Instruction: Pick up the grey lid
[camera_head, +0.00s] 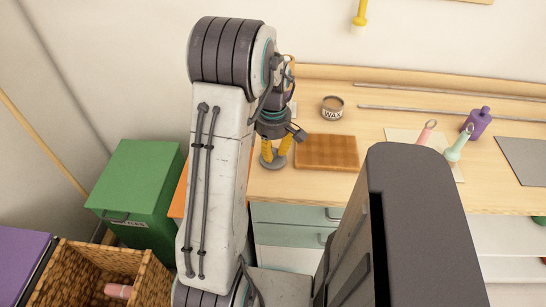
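The grey lid (273,161) is a round grey disc at the left end of the wooden worktop, left of a brown wooden board. My gripper (276,156) points down right over it, with its two yellow fingers apart and their tips at the lid. The fingers cover part of the lid. I cannot tell whether they press on it or whether it is lifted off the worktop.
A tin marked WAX (332,108) stands behind the brown board (327,152). A purple bottle (479,123) and pink and green-handled tools (459,143) lie to the right. A green bin (137,180) and a wicker basket (78,265) stand at left.

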